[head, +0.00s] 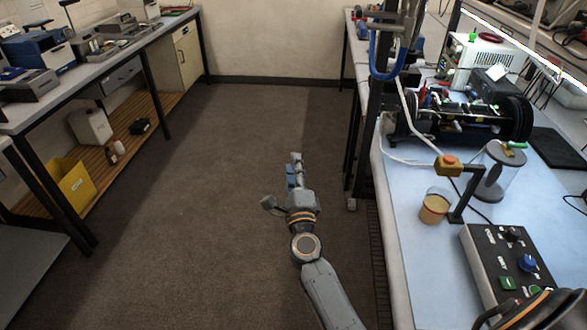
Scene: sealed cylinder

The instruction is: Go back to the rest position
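On the bench are a yellow-orange block (448,166) on a dark arm, a cup (434,208) with tan contents, a control box (500,262) with knobs, and a black machine (462,118). A shelved workbench (130,55) lines the left. The floor (200,230) between is clear.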

